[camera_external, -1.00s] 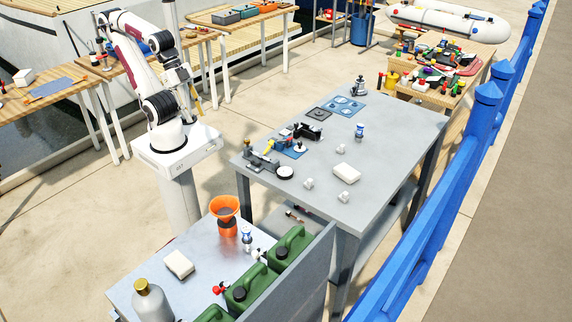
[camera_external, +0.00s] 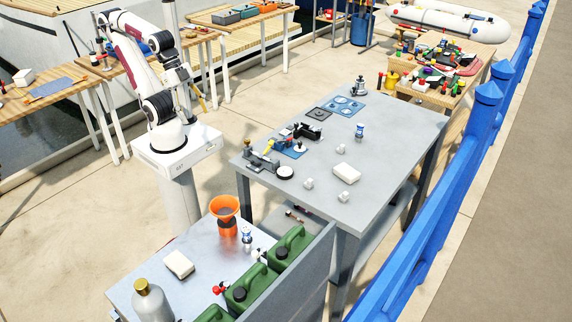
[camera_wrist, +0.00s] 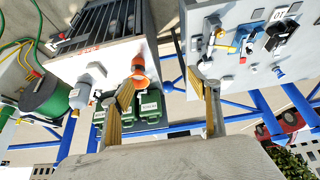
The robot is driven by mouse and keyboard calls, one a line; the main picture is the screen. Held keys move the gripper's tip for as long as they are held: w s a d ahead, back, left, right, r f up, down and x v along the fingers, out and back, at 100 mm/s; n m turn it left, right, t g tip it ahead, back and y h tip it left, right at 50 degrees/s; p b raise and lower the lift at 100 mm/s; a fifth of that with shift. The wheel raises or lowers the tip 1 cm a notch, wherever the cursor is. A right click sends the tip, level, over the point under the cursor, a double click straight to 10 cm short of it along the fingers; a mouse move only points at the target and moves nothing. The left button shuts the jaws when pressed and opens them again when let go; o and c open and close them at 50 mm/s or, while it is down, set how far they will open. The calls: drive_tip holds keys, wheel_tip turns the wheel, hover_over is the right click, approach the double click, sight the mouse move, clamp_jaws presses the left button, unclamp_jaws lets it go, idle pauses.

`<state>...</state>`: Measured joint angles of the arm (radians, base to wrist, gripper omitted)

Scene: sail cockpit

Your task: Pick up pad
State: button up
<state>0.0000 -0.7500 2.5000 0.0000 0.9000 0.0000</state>
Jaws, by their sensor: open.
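Two pale, flat, pad-like blocks show in the external view, and I cannot tell which one is the pad. One white block (camera_external: 347,172) lies on the grey table (camera_external: 392,132). Another white block (camera_external: 179,264) lies on the nearer metal bench (camera_external: 205,285). My gripper (camera_wrist: 165,108) shows in the wrist view as two yellowish fingers spread wide apart, with nothing between them. In the external view my gripper hangs beside my raised arm, above my white base, well apart from both blocks.
An orange funnel (camera_external: 225,209), green jerrycans (camera_external: 290,246) and a grey bottle (camera_external: 151,300) stand on the near bench. Small white pieces (camera_external: 308,183), a blue-and-white can (camera_external: 359,131) and hardware share the grey table. A blue railing (camera_external: 440,205) runs along the right.

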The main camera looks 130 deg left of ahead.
idle(0.3)
drive_tip(key=w+a+r+m+t+y, duration=0.2)
drive_tip(key=w+a+m, duration=0.4)
drive_tip(key=w, duration=0.4)
drive_tip(key=w+a+r+m+t+y, duration=0.1)
drive_tip(key=w+a+r+m+y, duration=0.15)
drive_tip(key=w+a, duration=0.7)
drive_tip(key=m+t+h, duration=0.4)
drive_tip(key=m+h, duration=0.1)
drive_tip(key=m, duration=2)
hover_over(343, 168)
drive_tip(key=s, duration=0.3)
wheel_tip(343, 168, down, 18)
drive_tip(key=f+m, duration=0.1)
drive_tip(key=f, duration=0.1)
drive_tip(key=s+a+f+m+h, duration=0.1)
drive_tip(key=f+m, duration=0.1)
drive_tip(key=f+m+h, duration=0.1)
drive_tip(key=f, duration=0.1)
drive_tip(key=shift+s+a+f+m+t, duration=0.25)
drive_tip(key=shift+s+f+t, duration=0.05)
drive_tip(key=shift+f, duration=0.1)
drive_tip(key=shift+s+f+m+h, duration=0.2)
drive_tip(key=shift+f+m+h, duration=0.1)
drive_tip(key=shift+f, duration=0.15)
drive_tip(key=shift+w, duration=0.1)
